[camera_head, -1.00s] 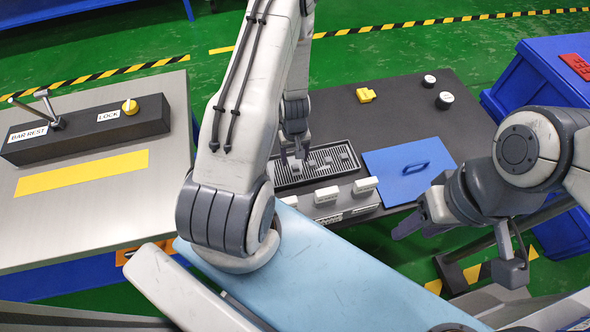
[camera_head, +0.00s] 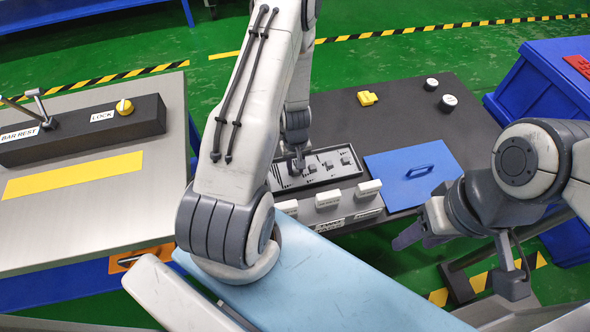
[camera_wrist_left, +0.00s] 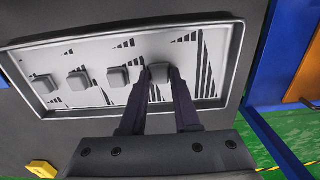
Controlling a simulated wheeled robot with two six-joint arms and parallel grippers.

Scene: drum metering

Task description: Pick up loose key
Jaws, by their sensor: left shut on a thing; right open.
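A dark-rimmed tray (camera_head: 276,184) on the black bench holds several small grey block-shaped keys, one of them a key (camera_head: 328,164) near its middle. In the left wrist view the tray rim (camera_wrist_left: 236,50) frames a pale striped panel with the keys in a row. My left gripper (camera_wrist_left: 162,80) has its two fingers on either side of the rightmost grey key (camera_wrist_left: 160,70) and is shut on it. In the head view my left gripper (camera_head: 297,165) is low over the tray's left part. I cannot tell whether the key is lifted. My right gripper (camera_head: 418,228) is open and empty, right of the bench front.
White blocks (camera_head: 328,197) stand along the tray's front. A blue lid (camera_head: 398,182) with a handle lies right of it. A yellow piece (camera_head: 367,98) and two round knobs (camera_head: 447,102) sit behind. A blue bin (camera_head: 545,95) stands at right, a metal table (camera_head: 90,220) at left.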

